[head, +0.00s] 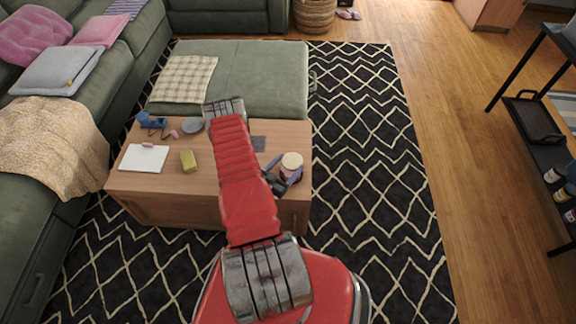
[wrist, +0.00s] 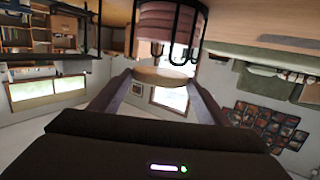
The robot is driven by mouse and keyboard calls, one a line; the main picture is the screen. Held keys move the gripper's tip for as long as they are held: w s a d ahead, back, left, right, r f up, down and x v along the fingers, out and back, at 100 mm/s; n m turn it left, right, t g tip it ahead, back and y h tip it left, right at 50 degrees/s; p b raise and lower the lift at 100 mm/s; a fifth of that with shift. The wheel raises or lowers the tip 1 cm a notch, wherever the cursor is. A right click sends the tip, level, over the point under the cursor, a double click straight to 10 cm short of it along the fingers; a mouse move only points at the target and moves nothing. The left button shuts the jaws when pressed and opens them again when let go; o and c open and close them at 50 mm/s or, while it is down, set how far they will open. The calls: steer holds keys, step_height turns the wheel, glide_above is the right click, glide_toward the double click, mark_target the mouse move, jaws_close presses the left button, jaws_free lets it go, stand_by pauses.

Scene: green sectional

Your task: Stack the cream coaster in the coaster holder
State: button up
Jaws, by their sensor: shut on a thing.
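The cream coaster (head: 292,160) is a pale round disc at the right end of the wooden coffee table. My gripper (head: 289,170) is shut on it, with the fingers at its sides. In the wrist view, the fingers pinch the cream coaster (wrist: 162,76) by its edges. The coaster holder (wrist: 168,25) shows there as a black wire frame around a pinkish stack. The wire ends come close to the coaster; I cannot tell whether they touch. In the head view the holder is mostly hidden below the coaster and fingers.
The patterned rug is clear at right.

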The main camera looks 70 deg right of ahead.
mark_target(288, 174)
steer(key=shift+a+f, duration=0.1)
steer(key=shift+f, duration=1.95)
steer(key=o, duration=0.8)
steer(key=shift+c, duration=0.2)
steer(key=o, duration=0.3)
steer(key=shift+a, duration=0.1)
steer(key=shift+o, duration=0.5)
steer(key=v, duration=0.7)
steer(key=r+v, duration=0.1)
steer(key=v, duration=0.3)
steer(key=shift+w, duration=0.3)
steer(key=shift+v, duration=0.95)
steer(key=shift+r, duration=0.15)
